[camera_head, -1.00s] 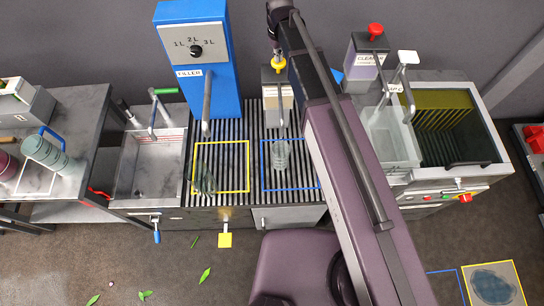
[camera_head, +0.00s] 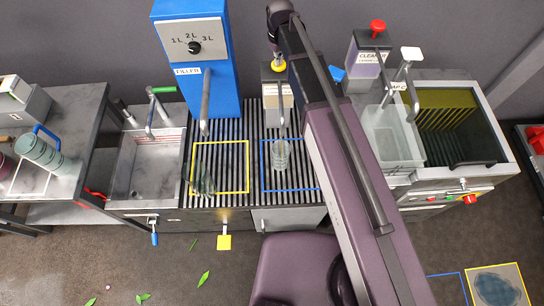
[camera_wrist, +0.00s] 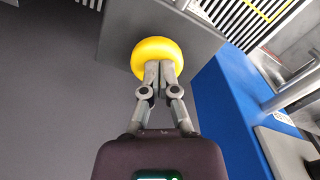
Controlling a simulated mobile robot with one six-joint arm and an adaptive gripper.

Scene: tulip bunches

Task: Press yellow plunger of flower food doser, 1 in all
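The flower food doser (camera_head: 277,88) is a grey box with a pale label and a spout, standing on the slatted counter right of the blue filler. Its yellow plunger (camera_wrist: 156,58) is a round knob on top; in the head view it shows partly under my gripper (camera_head: 275,50). In the wrist view my gripper (camera_wrist: 158,70) has its fingertips together against the yellow knob, seemingly touching it, with nothing between them. A glass vase (camera_head: 281,155) stands under the doser spout inside the blue square.
The blue filler (camera_head: 195,60) stands close to the left. A glass vase (camera_head: 203,178) leans at the yellow square. The cleaner dispenser (camera_head: 368,58) with a red knob and a sink (camera_head: 148,170) flank the counter.

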